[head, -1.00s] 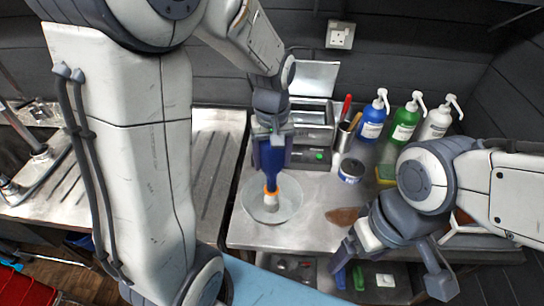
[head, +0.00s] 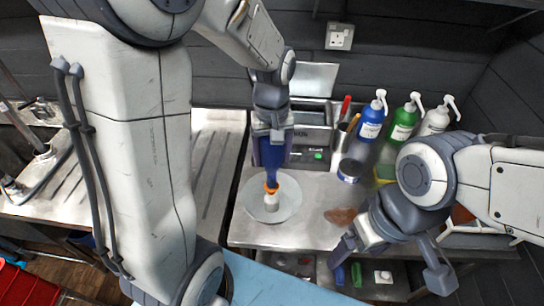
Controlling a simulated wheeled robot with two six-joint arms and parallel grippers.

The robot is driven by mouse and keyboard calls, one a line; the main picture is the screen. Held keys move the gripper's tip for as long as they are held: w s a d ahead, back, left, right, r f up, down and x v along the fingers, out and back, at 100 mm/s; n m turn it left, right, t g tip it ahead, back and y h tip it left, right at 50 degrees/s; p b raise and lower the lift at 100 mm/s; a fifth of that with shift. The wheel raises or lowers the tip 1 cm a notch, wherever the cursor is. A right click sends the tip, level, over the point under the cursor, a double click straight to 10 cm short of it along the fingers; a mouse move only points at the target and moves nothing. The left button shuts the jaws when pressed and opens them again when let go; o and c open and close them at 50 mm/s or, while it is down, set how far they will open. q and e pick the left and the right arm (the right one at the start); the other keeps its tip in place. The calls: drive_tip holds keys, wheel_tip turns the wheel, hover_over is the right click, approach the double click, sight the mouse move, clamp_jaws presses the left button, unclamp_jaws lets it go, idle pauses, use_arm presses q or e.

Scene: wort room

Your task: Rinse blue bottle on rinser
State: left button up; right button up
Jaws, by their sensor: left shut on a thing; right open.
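The blue bottle (head: 270,172) is upside down, its orange neck ring pointing down. My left gripper (head: 271,155) is shut on it from above, and its fingers hide part of the bottle. The rinser (head: 285,209) is a pale round dish on the steel counter with a white piece at its centre. The bottle's neck is right at that white piece; I cannot tell whether it is over it or touching. My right gripper (head: 390,264) is open and empty in front of the counter's right part.
Blue (head: 372,118), green (head: 404,122) and white (head: 436,121) pump bottles stand at the back right. A tin (head: 349,170), a utensil holder (head: 341,138), a sponge (head: 384,174) and a brown item (head: 341,216) are near. A steel box (head: 312,136) stands behind the rinser.

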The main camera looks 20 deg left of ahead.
use_arm(q)
drive_tip(key=shift+f, duration=0.1)
idle(0.4)
drive_tip(key=shift+f+b, duration=0.7)
drive_tip(key=shift+f, duration=0.2)
drive_tip(key=shift+r+p, duration=1)
drive_tip(key=shift+r, duration=0.05)
drive_tip(key=shift+r+p, duration=3.35)
drive_tip(key=shift+r, duration=0.2)
drive_tip(key=shift+d+f, duration=0.1)
